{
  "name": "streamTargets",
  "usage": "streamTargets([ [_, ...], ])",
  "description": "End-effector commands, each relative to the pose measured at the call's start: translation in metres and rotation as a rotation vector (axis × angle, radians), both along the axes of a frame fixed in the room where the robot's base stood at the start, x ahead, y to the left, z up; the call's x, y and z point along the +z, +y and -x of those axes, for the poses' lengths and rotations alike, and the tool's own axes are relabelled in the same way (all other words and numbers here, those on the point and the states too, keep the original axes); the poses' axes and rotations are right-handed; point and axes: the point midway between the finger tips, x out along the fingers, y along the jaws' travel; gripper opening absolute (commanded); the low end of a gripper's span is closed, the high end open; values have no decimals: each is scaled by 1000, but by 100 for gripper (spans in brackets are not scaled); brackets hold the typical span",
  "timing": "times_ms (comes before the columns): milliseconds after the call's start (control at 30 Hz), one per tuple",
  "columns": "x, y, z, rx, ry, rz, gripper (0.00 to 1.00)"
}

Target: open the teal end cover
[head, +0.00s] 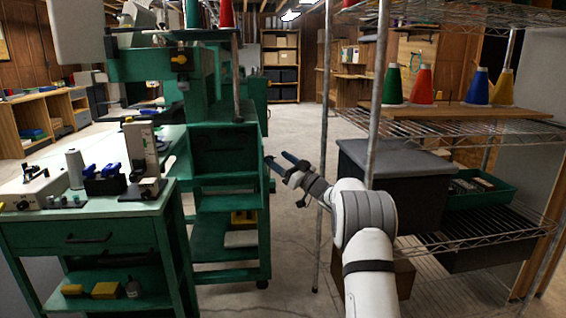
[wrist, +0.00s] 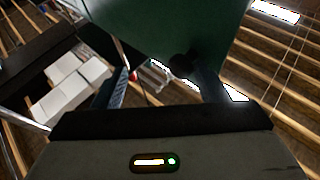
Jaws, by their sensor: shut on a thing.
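The teal end cover (head: 224,150) is a dark teal panel on the end of the green machine in the head view. It fills the top middle of the wrist view (wrist: 165,25) as a flat plate. A dark round knob (wrist: 182,65) stands at its lower edge, between my fingers and nearer the right one. My gripper (head: 279,162) is at the cover's right side and shut on the knob. Its fingers also show in the wrist view (wrist: 160,82). The exact contact is too dark to see, and I cannot tell how far the cover stands open.
A wire shelf rack (head: 450,128) with thread cones and a dark bin (head: 395,170) stands close on the right, its posts beside my arm. A green workbench (head: 90,222) with small devices is at the left. Floor (head: 295,122) is clear beyond my gripper.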

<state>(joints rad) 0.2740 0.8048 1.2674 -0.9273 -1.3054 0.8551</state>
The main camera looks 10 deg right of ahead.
Motion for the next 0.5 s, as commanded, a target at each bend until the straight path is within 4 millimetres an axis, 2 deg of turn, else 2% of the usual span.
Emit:
streamTargets([
  [33, 6, -2, -2, -12, -4, -6, 49],
  [367, 9, -2, -2, -10, -3, -7, 46],
  [500, 27, -1, -1, -9, -7, -5, 51],
])
